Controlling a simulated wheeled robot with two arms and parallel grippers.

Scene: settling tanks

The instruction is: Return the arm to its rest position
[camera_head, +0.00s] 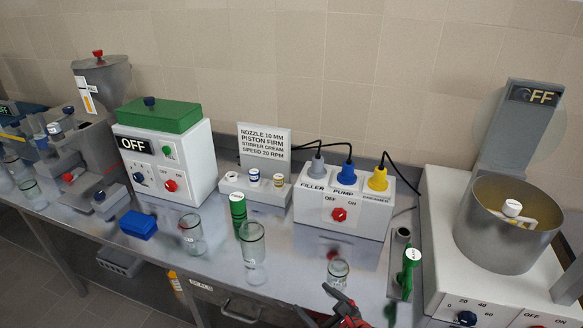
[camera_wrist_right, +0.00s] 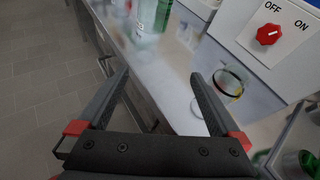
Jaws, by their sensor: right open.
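My right gripper (camera_head: 340,300) shows at the bottom edge of the head view, dark with red parts, just in front of the table's front edge. In the right wrist view its two dark fingers (camera_wrist_right: 160,78) are spread wide with nothing between them. A small glass jar (camera_head: 338,271) stands on the metal table just behind the gripper, apart from it. In the wrist view this jar (camera_wrist_right: 230,84), with a dark ring, appears beyond the right finger. Most of the right arm is hidden below the frame. My left gripper is not in view.
A tall glass jar (camera_head: 253,246), another jar (camera_head: 192,236) and a green cylinder (camera_head: 238,208) stand left of the gripper. A green-handled tool (camera_head: 408,270) stands to the right, beside a white machine with a bowl (camera_head: 508,250). A switch box (camera_head: 343,207) stands behind. Floor shows in front.

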